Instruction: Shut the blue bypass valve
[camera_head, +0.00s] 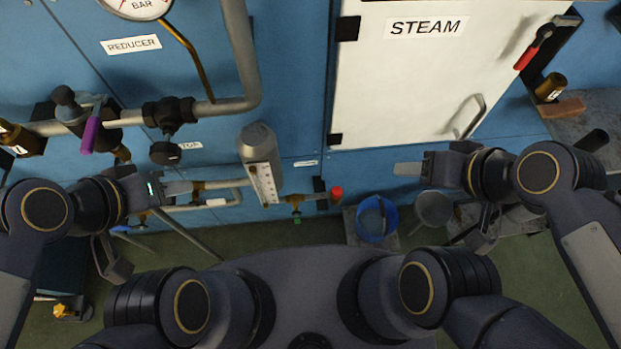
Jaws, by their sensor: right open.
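A small blue lever (128,229) shows low on the left, below my left forearm, by the thin lower pipework; it is partly hidden, and I cannot tell its exact setting. My left gripper (188,187) points right, in front of the lower pipe (232,184) as seen from above, to the upper right of the blue lever. Its fingers overlap in this view, so its opening is unclear.
A purple-handled valve (92,132) sits on the thick pipe (232,105) under the REDUCER label (131,44). A grey cylinder with a scale (260,165), a red knob (336,192) and a blue bucket (376,218) lie between my grippers. The white STEAM door (425,85) is at upper right.

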